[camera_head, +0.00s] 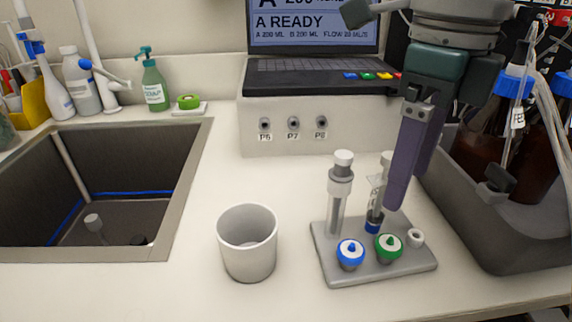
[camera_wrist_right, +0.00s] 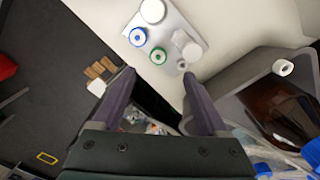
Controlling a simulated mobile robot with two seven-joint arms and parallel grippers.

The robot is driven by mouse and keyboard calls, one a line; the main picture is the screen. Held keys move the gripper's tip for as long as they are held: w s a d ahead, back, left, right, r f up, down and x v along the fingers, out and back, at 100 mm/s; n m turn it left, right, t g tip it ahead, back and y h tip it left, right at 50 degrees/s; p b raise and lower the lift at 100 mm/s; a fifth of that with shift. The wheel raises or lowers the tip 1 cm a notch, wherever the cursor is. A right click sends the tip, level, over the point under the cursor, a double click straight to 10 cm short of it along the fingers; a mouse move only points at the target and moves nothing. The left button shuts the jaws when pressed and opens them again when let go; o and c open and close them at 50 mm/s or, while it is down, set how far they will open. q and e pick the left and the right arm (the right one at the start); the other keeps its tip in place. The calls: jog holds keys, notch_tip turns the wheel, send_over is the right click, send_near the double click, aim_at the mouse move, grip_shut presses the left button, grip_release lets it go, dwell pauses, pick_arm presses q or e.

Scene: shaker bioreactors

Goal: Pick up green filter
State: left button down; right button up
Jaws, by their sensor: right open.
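The green filter (camera_head: 388,246) is a round disc with a white centre, sitting upright at the front of a grey holder (camera_head: 411,264). A similar blue filter (camera_head: 350,252) sits just left of it. My right gripper (camera_head: 408,192) is open and empty, pointing down above and behind the green filter, apart from it. In the right wrist view the green filter (camera_wrist_right: 158,56) lies beyond the open fingertips, roughly midway between them, with the blue filter (camera_wrist_right: 138,37) beside it. My left gripper is not in view.
A capped column (camera_head: 340,185) and a syringe-like tube (camera_head: 376,200) stand on the holder behind the filters. A white cup (camera_head: 248,243) is to its left. A grey tray (camera_head: 500,235) with brown bottles is close on the right.

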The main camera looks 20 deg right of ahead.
aim_at(391, 243)
jog(key=f, duration=0.4)
jog(key=shift+s, duration=0.4)
notch_tip(391, 243, down, 6)
jog(key=shift+r+p, duration=0.15)
jog(key=shift+p, duration=0.35)
jog(key=shift+w, duration=0.1)
jog(key=shift+c, duration=0.4)
grip_shut()
